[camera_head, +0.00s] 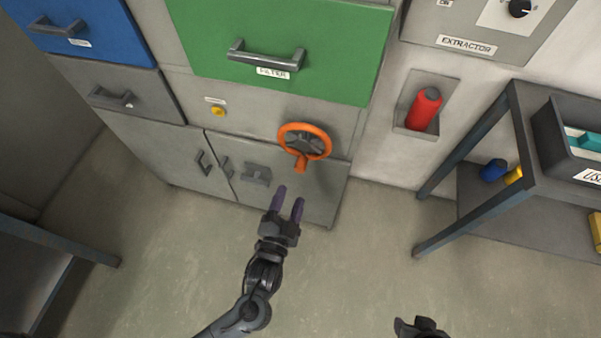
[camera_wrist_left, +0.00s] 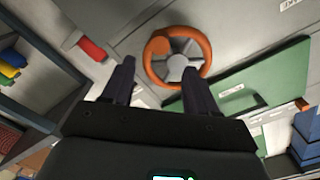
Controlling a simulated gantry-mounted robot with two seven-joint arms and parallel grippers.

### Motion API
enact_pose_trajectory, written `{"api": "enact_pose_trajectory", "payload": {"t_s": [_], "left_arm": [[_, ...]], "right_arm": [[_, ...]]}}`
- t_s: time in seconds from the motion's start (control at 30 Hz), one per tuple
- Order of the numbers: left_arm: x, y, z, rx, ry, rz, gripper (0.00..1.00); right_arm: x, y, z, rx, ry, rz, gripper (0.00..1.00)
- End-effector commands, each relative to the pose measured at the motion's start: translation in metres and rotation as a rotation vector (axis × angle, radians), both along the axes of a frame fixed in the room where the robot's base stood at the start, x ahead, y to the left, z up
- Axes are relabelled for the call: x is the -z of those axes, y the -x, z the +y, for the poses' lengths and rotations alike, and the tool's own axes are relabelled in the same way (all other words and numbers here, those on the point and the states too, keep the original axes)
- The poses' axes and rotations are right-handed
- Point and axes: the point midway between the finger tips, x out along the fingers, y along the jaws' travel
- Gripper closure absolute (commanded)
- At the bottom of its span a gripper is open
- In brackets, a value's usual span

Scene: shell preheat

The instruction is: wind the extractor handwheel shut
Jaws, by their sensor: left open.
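The orange handwheel (camera_head: 326,142) is mounted on the grey cabinet front, below the green drawer, with a grey hub and an orange knob at the lower edge of its rim. It also shows in the left wrist view (camera_wrist_left: 207,48), beyond the fingertips. My left gripper (camera_head: 288,193) is open and empty, a little below and in front of the wheel, its two purple-grey fingers pointing toward it. In the left wrist view the fingers (camera_wrist_left: 158,72) stand apart and do not touch the rim. Part of my right arm shows at the bottom edge of the head view; its fingers cannot be made out.
The green drawer (camera_head: 330,45) with a bar handle is above the wheel. A yellow knob (camera_head: 218,111) is to its left. A red bottle (camera_head: 424,108) sits in a wall holder, below the box labelled EXTRACTOR (camera_head: 470,46). A shelf unit (camera_head: 510,150) stands at right. The floor in front is clear.

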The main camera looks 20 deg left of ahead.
Motion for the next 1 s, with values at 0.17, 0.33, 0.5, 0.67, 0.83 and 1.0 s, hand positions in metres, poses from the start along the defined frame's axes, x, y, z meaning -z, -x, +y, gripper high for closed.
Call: {"api": "enact_pose_trajectory", "payload": {"t_s": [0.17, 0.33, 0.5, 0.67, 0.83, 1.0], "left_arm": [[0.001, -0.021, 0.003, -0.002, 0.0, -0.004, 0.42], [0.001, -0.049, 0.005, -0.001, 0.0, -0.005, 0.42], [0.001, -0.075, 0.008, -0.001, 0.0, -0.003, 0.42], [0.001, -0.092, 0.01, 0.0, 0.0, -0.001, 0.42], [0.001, -0.101, 0.011, -0.001, 0.0, -0.001, 0.42], [0.0, -0.103, 0.011, -0.001, 0.0, 0.001, 0.42]], "right_arm": [[0.008, 0.0, -0.001, 0.001, 0.002, -0.002, 0.57], [0.017, 0.0, -0.001, 0.001, 0.002, -0.002, 0.57], [0.026, 0.0, -0.001, 0.001, 0.002, -0.002, 0.57], [0.031, 0.0, -0.001, 0.001, 0.002, -0.001, 0.57], [0.033, 0.0, -0.001, 0.001, 0.002, -0.001, 0.57], [0.034, 0.0, -0.001, 0.001, 0.002, 0.0, 0.57]]}}
